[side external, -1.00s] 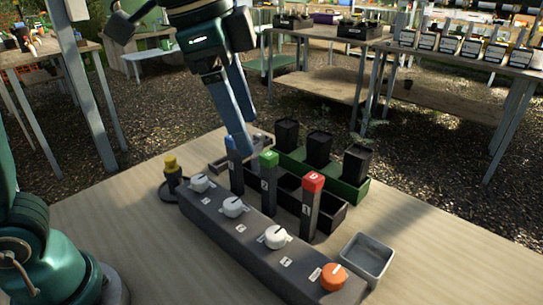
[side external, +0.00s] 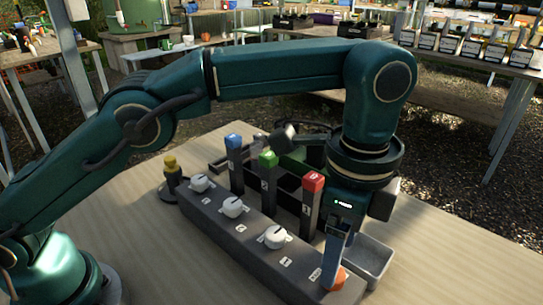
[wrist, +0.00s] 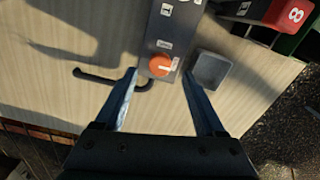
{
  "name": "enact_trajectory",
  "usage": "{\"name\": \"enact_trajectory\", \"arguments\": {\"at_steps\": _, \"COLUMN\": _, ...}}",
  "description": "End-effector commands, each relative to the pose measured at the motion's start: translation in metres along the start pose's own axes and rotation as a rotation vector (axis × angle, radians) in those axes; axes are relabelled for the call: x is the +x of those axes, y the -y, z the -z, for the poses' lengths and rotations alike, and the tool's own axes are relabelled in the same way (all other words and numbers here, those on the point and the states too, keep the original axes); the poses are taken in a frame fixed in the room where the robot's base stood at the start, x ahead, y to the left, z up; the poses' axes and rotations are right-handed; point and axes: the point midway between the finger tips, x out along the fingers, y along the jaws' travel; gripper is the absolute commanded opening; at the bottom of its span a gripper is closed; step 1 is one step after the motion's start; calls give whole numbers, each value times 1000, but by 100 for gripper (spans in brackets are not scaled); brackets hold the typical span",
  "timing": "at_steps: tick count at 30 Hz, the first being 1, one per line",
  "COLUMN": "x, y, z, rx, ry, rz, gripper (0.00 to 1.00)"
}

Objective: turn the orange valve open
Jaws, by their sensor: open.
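The orange valve (side external: 341,282) is a round knob at the near right end of a long dark grey panel (side external: 213,212). It also shows in the wrist view (wrist: 160,65), with small white labels beside it. My gripper (side external: 334,272) points down over the valve and partly hides it in the side view. In the wrist view my gripper (wrist: 160,75) is open and empty, with one blue finger on each side of the valve's line. I cannot tell how far the fingertips are above the knob. The valve's pointer direction is hard to read.
Three white valves, such as the nearest one (side external: 275,237), sit along the panel. Behind stand posts with blue (side external: 233,141), green (side external: 268,159) and red (side external: 313,182) tops. A small grey tray (side external: 377,262) lies right of the orange valve. The near right table is clear.

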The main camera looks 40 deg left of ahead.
Motion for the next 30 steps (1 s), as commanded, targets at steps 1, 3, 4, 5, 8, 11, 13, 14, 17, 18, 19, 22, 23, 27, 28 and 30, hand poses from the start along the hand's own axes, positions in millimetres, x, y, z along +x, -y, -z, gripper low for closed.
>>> {"name": "enact_trajectory", "arguments": {"at_steps": 1, "x": 4, "y": 0, "z": -1, "rx": -1, "ry": 2, "rz": -2, "gripper": 72}}
{"name": "enact_trajectory", "arguments": {"at_steps": 3, "x": 9, "y": 0, "z": -1, "rx": -1, "ry": 2, "rz": -2, "gripper": 72}}
{"name": "enact_trajectory", "arguments": {"at_steps": 4, "x": 12, "y": -1, "z": -1, "rx": -1, "ry": 2, "rz": -2, "gripper": 72}}
{"name": "enact_trajectory", "arguments": {"at_steps": 5, "x": 14, "y": -1, "z": -1, "rx": -1, "ry": 2, "rz": -2, "gripper": 72}}
{"name": "enact_trajectory", "arguments": {"at_steps": 8, "x": 24, "y": 0, "z": -1, "rx": -1, "ry": 2, "rz": -2, "gripper": 72}}
{"name": "enact_trajectory", "arguments": {"at_steps": 11, "x": 32, "y": 0, "z": -1, "rx": -1, "ry": 1, "rz": -1, "gripper": 72}}
{"name": "enact_trajectory", "arguments": {"at_steps": 13, "x": 36, "y": 0, "z": -1, "rx": -1, "ry": 0, "rz": 0, "gripper": 72}}
{"name": "enact_trajectory", "arguments": {"at_steps": 14, "x": 37, "y": 0, "z": -1, "rx": -1, "ry": -1, "rz": 0, "gripper": 72}}
{"name": "enact_trajectory", "arguments": {"at_steps": 17, "x": 39, "y": 0, "z": -1, "rx": -1, "ry": -1, "rz": 0, "gripper": 72}}
{"name": "enact_trajectory", "arguments": {"at_steps": 18, "x": 40, "y": 0, "z": -1, "rx": -1, "ry": -1, "rz": 1, "gripper": 72}}
{"name": "enact_trajectory", "arguments": {"at_steps": 19, "x": 40, "y": 0, "z": -1, "rx": -1, "ry": -1, "rz": 1, "gripper": 72}}
{"name": "enact_trajectory", "arguments": {"at_steps": 22, "x": 40, "y": 0, "z": -1, "rx": -1, "ry": -1, "rz": 1, "gripper": 72}}
{"name": "enact_trajectory", "arguments": {"at_steps": 23, "x": 40, "y": 0, "z": -1, "rx": -1, "ry": -1, "rz": 1, "gripper": 72}}
{"name": "enact_trajectory", "arguments": {"at_steps": 27, "x": 40, "y": 0, "z": -1, "rx": -1, "ry": -1, "rz": 1, "gripper": 34}}
{"name": "enact_trajectory", "arguments": {"at_steps": 28, "x": 40, "y": 0, "z": -1, "rx": -1, "ry": -1, "rz": 1, "gripper": 22}}
{"name": "enact_trajectory", "arguments": {"at_steps": 30, "x": 40, "y": 0, "z": -1, "rx": -1, "ry": -1, "rz": 1, "gripper": 0}}
